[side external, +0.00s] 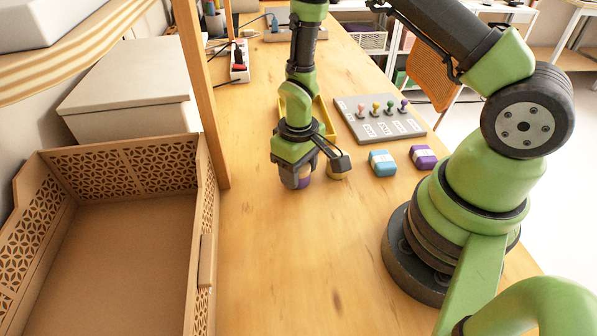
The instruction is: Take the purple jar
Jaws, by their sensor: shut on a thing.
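The purple jar (304,183) is under my gripper, with a strip of purple showing at its lower right. Most of it is hidden by the gripper. My gripper (294,172) points down over the table and is shut on the purple jar. I cannot tell whether the jar's base touches the table. A small tan-yellow jar (338,173) stands just to the right, partly hidden behind a dark part of my gripper.
Blue (382,163) and purple boxes (423,157) lie to the right. A grey board (378,119) holds several coloured pegs. A yellow tray (326,125) is behind my gripper. A wooden post (204,95) and patterned crate (205,215) stand left. The front table is clear.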

